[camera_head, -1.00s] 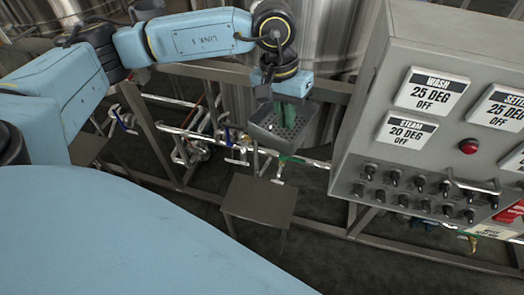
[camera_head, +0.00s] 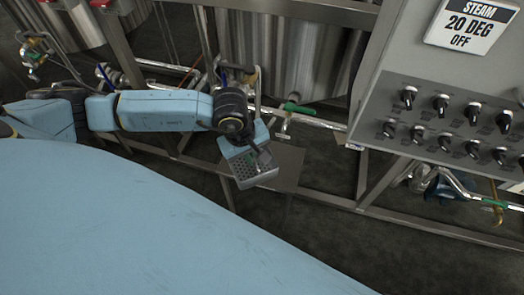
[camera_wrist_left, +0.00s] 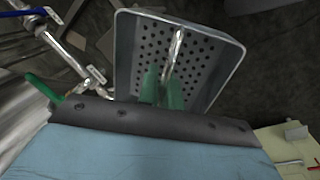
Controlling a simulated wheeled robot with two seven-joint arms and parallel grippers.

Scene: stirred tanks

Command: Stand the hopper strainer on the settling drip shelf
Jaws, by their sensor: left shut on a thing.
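The hopper strainer is a grey, shallow, perforated pan (camera_head: 243,168). It hangs tilted under my left gripper (camera_head: 260,157) in the head view. In the left wrist view the strainer (camera_wrist_left: 205,60) shows its holes, raised rim and a bright metal handle. The green fingers of my left gripper (camera_wrist_left: 163,90) are shut on that handle. A flat brown-grey shelf (camera_head: 289,166), which looks like the settling drip shelf, lies behind and to the right of the strainer, which partly covers it. I cannot tell whether they touch. My right gripper is out of view.
A grey control box (camera_head: 440,125) with several black knobs stands to the right. Pipes with a green-handled valve (camera_head: 298,108) run behind the shelf, before a steel tank (camera_head: 290,55). A metal frame rail (camera_head: 440,230) runs low at right.

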